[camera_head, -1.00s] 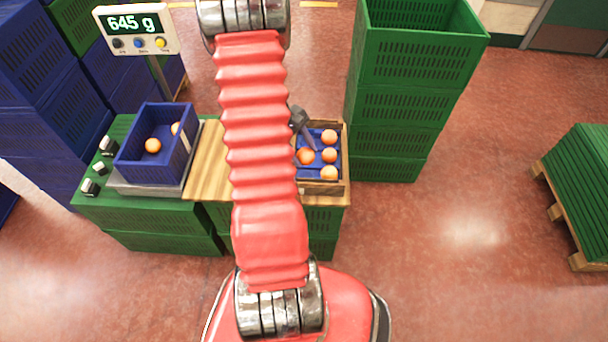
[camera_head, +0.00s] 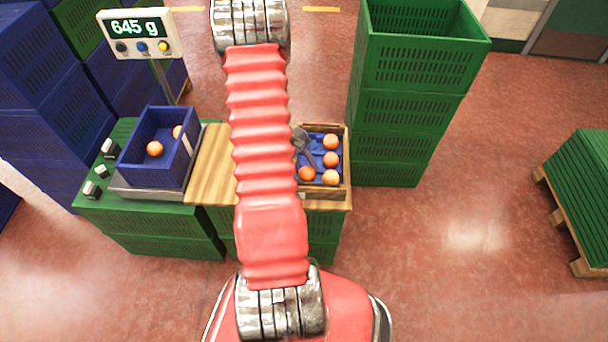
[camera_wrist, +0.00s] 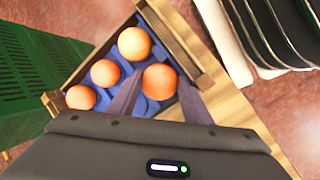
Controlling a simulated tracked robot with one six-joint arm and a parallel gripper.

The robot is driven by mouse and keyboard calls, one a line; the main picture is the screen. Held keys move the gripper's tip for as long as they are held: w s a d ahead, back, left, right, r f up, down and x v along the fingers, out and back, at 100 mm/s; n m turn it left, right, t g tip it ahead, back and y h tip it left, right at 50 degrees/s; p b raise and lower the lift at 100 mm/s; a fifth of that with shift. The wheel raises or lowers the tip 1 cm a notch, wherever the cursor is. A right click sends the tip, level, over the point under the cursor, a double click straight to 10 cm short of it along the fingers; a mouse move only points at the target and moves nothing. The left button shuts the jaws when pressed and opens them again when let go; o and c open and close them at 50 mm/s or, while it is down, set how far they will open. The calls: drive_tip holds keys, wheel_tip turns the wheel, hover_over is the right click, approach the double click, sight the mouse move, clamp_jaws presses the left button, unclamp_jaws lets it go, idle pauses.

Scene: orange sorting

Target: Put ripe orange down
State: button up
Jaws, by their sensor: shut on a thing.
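My gripper (camera_wrist: 160,100) is shut on an orange (camera_wrist: 160,82), with one dark finger on each side of it. In the head view the held orange (camera_head: 306,173) is at the near left part of a wooden tray (camera_head: 346,170) with a blue insert. I cannot tell whether it touches the insert. A column of three other oranges lies along the tray's right side: far (camera_head: 330,141), middle (camera_head: 330,159) and near (camera_head: 331,177). My red arm hides part of the tray's left side in the head view.
A blue crate (camera_head: 133,170) with two oranges visible stands on a scale at left; its display (camera_head: 136,27) reads 645 g. A bare wooden board (camera_head: 210,165) lies between scale and tray. Tall green crates (camera_head: 400,110) stand close to the tray's right.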

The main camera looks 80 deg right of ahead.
drive_tip(key=shift+f, duration=0.8)
drive_tip(key=o, duration=1.1)
drive_tip(key=shift+f, duration=0.1)
drive_tip(key=v, duration=1.2)
drive_tip(key=shift+w, duration=0.1)
